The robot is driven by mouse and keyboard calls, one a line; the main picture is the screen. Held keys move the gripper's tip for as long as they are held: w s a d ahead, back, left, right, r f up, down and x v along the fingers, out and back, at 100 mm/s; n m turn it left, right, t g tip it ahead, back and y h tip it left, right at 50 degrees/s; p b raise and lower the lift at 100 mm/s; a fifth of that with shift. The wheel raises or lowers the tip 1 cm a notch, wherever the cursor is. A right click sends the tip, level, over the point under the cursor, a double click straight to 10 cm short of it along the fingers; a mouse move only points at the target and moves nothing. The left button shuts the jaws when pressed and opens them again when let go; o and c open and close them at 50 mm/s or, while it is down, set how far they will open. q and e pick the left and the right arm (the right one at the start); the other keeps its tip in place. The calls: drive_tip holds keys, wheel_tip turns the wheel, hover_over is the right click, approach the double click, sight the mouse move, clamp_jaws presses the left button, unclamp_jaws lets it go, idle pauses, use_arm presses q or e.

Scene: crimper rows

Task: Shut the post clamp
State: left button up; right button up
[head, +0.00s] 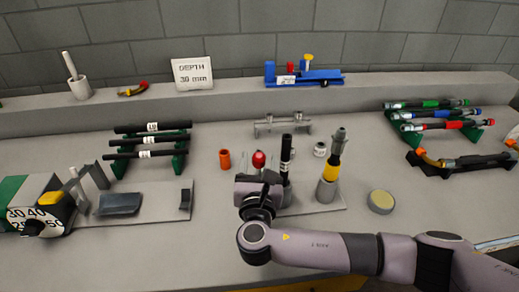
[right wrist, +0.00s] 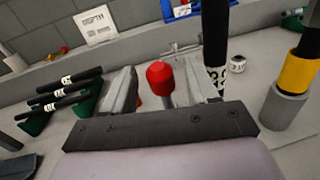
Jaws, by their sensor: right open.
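The post clamp shows as a red knob (head: 259,159) on a pale stem, beside an upright black tube (head: 287,152) with a white label. In the right wrist view the red knob (right wrist: 160,76) appears between the two fingers of my right gripper (right wrist: 160,88), with a gap on each side. The black tube (right wrist: 215,50) stands just right of the right finger. My right gripper is open and hides the clamp's lower part and much of its base plate (head: 322,206). My left gripper is not in view.
A black and yellow tool (head: 332,168) stands in a grey holder right of the tube. An orange cup (head: 225,159) stands left of the knob, and a round yellowish disc (head: 381,201) lies at right. Racks of black tubes (head: 150,141) and coloured tools (head: 433,113) stand farther out.

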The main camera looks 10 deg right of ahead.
drive_tip(key=shift+w+d, duration=0.15)
drive_tip(key=shift+w, duration=0.85)
drive_tip(key=shift+w+d, duration=0.1)
drive_tip(key=shift+w, duration=0.9)
